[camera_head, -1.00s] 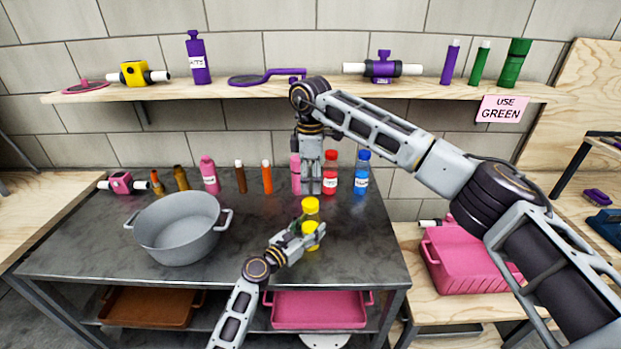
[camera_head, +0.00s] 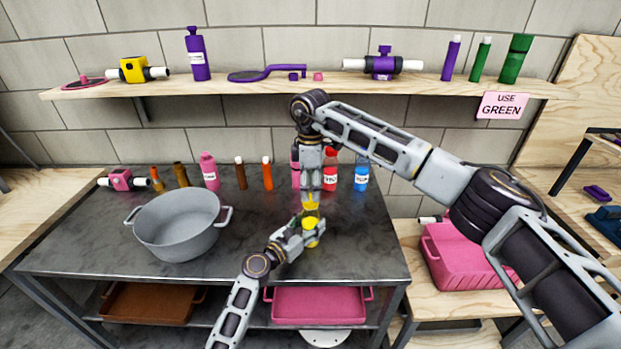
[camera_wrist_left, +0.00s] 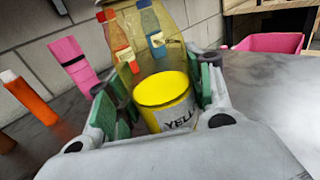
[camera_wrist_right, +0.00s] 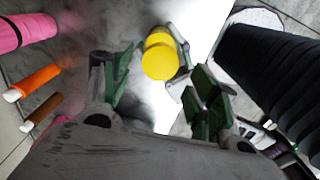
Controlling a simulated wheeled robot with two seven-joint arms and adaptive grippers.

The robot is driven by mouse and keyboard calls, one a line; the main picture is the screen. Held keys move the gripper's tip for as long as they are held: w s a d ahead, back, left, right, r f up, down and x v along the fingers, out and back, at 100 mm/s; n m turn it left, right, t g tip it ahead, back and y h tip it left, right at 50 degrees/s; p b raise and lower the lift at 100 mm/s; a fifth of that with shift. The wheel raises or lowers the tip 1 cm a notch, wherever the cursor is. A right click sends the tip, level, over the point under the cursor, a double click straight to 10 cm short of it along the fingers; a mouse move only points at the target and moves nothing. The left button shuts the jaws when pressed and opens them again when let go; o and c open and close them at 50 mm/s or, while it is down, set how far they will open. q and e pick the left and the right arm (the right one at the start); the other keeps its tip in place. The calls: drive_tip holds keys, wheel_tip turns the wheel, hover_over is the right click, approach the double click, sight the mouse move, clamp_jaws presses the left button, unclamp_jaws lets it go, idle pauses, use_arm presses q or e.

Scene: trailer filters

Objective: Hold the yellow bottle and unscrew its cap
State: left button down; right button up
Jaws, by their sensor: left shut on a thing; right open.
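The yellow bottle (camera_head: 311,239) is upright over the front right of the dark table. It has a yellow cap (camera_wrist_right: 166,57), a see-through upper part and a white label (camera_wrist_left: 182,122) reading "YELL". My left gripper (camera_head: 308,229) is shut on the bottle body, with green finger pads on both sides in the left wrist view (camera_wrist_left: 160,95). My right gripper (camera_head: 310,200) points down just above the bottle, open. In the right wrist view its open fingers (camera_wrist_right: 160,85) are apart, and the cap shows beyond and between their tips. I see no contact with the cap.
A red bottle (camera_head: 330,180), a blue bottle (camera_head: 361,178) and a pink bottle (camera_head: 209,172) stand behind on the table (camera_head: 100,240). A grey pot (camera_head: 178,232) is at left. A pink crate (camera_head: 455,255) stands at right. The shelf (camera_head: 220,89) holds several items.

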sight(311, 198)
drive_tip(key=shift+f, duration=2.15)
drive_tip(key=shift+c, duration=0.4)
drive_tip(key=c, duration=1)
